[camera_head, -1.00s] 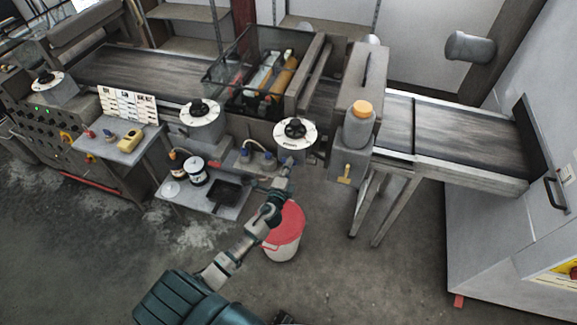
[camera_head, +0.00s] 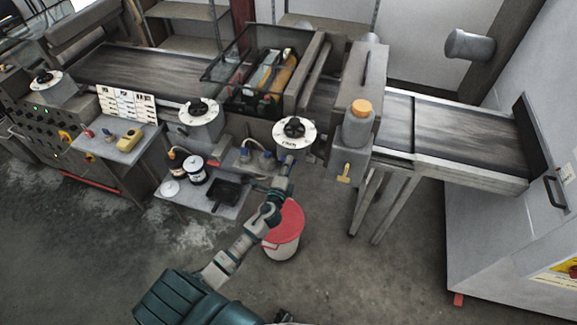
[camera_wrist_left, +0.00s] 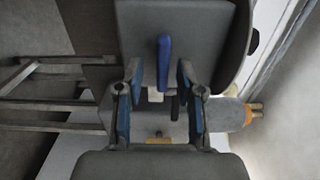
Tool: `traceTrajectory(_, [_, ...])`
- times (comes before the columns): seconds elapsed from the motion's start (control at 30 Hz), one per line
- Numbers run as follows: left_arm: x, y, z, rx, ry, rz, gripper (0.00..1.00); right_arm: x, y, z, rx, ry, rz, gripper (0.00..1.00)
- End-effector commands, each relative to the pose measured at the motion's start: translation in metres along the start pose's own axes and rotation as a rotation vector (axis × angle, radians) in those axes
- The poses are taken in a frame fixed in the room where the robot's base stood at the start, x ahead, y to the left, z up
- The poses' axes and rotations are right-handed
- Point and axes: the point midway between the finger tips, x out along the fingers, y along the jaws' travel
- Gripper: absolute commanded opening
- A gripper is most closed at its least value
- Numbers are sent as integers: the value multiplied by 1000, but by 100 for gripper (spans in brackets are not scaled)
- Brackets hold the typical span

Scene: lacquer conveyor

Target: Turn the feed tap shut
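A blue lever (camera_wrist_left: 164,62), which looks like a tap handle, stands out from a grey surface in the left wrist view. My left gripper (camera_wrist_left: 158,82) is open, its blue-padded fingers on either side of the lever with a gap on each side. In the head view my left gripper (camera_head: 287,164) is just below the right-hand dial drum (camera_head: 295,132), and the lever is too small to make out there. A yellow tap handle (camera_head: 345,173) is on the grey housing under an orange-capped bottle (camera_head: 359,122). My right gripper is out of view.
A bucket with a red lid (camera_head: 287,222) stands on the floor under my left forearm. A low shelf (camera_head: 232,208) with cans and a black tray is left of it. Conveyor legs (camera_head: 388,212) stand to the right. The floor in front is clear.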

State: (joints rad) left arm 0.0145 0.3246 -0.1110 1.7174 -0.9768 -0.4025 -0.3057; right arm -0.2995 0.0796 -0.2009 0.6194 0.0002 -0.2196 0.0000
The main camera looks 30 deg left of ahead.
Motion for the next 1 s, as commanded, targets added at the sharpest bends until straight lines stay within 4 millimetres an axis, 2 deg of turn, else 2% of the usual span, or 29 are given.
traceTrajectory(0.17, [-17,1,0,0,0,2,38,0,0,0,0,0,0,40])
traceTrajectory(0.4, [-70,3,0,-2,0,5,38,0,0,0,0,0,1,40])
traceTrajectory(0.6, [-105,4,0,-1,1,5,38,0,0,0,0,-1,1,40])
traceTrajectory(0.77, [-116,3,0,0,0,4,38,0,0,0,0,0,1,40])
traceTrajectory(1.0, [-118,3,0,0,0,3,38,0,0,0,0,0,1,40])
